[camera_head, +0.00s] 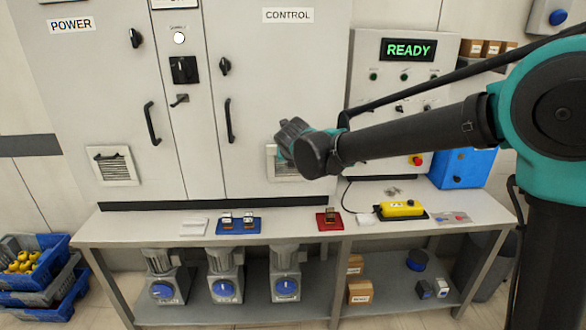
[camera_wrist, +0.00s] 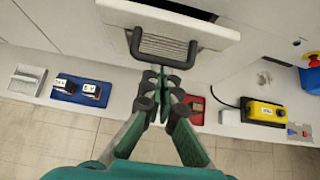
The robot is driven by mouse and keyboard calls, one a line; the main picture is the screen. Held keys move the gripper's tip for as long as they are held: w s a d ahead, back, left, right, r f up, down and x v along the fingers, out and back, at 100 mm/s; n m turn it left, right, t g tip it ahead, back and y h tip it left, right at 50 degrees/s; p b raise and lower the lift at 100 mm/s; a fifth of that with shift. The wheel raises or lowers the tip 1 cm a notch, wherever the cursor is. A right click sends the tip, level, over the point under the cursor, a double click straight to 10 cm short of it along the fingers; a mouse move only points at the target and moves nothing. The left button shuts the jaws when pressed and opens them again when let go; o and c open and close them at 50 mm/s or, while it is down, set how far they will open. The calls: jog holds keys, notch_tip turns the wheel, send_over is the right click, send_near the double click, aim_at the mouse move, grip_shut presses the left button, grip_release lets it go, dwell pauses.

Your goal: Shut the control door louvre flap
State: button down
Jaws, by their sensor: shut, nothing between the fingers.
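The CONTROL door (camera_head: 265,80) is a pale cabinet door with a dark vertical handle. Its louvre flap (camera_head: 271,165) is low on the door, mostly hidden behind my gripper in the head view. In the wrist view the flap (camera_wrist: 215,30) is a pale panel with a dark bow handle (camera_wrist: 137,42) and slats; its edge seems to stand out from the door, but how far is unclear. My gripper (camera_wrist: 160,76) is shut and empty, its fingertips just below the handle in the picture. I cannot tell whether they touch it.
A bench (camera_head: 180,255) runs below the doors, holding a blue tray (camera_head: 238,229), a red tray (camera_head: 328,221) and a yellow pendant (camera_head: 401,208). The POWER door (camera_head: 90,80) has a similar louvre (camera_head: 113,166). A READY panel (camera_head: 407,65) stands right.

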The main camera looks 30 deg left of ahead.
jog(key=shift+w+a+r, duration=0.35)
jog(key=shift+w+r, duration=0.1)
jog(key=shift+w, duration=0.2)
jog(key=shift+w+a+r, duration=0.4)
jog(key=shift+w+r, duration=0.05)
jog(key=shift+w, duration=0.25)
jog(key=shift+w+a+r, duration=0.35)
jog(key=shift+w+r, duration=0.1)
jog(key=shift+w, duration=0.2)
jog(key=shift+w, duration=0.15)
